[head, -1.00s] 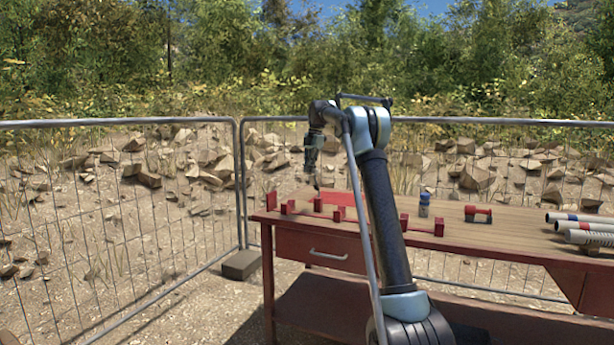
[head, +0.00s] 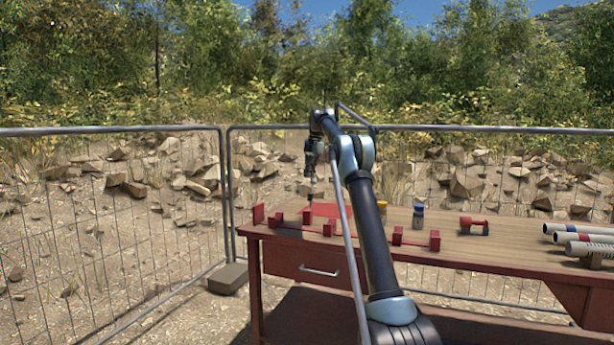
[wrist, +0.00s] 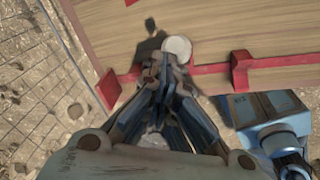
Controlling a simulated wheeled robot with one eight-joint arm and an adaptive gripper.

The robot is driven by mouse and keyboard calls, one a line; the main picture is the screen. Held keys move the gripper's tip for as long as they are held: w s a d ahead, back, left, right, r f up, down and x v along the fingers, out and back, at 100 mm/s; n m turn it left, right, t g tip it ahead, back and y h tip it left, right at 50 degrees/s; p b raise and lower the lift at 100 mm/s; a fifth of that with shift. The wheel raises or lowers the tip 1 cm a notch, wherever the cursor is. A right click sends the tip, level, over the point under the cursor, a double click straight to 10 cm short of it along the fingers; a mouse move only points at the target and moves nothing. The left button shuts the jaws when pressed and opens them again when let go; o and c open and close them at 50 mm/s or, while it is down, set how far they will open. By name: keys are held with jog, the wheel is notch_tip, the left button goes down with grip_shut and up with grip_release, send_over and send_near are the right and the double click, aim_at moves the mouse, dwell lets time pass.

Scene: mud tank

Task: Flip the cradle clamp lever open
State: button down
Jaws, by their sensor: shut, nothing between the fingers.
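The red cradle is a row of red brackets joined by a low red bar along the near left edge of the bench; a right-hand bracket (head: 397,235) shows in the head view. In the wrist view one bracket (wrist: 240,72) is right of my gripper (wrist: 157,62) and a red end block (wrist: 108,88) is to its left. A pale round knob (wrist: 178,48), perhaps the lever's end, shows just beyond my fingertips; I cannot tell whether they touch it. My gripper (head: 310,199) points down over the cradle's left part, fingers together and empty. The lever's shape is not clear.
A red mat (head: 325,209) lies behind the cradle. A yellow piece (head: 382,207), a blue-topped bottle (head: 418,217), a red clamp-like piece (head: 473,224) and several pipes (head: 580,239) stand farther right on the bench. A wire fence (head: 150,215) runs beside and behind it.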

jog(key=shift+w+d+f, duration=0.35)
jog(key=shift+w+f, duration=0.05)
jog(key=shift+w, duration=0.25)
jog(key=shift+s, duration=0.1)
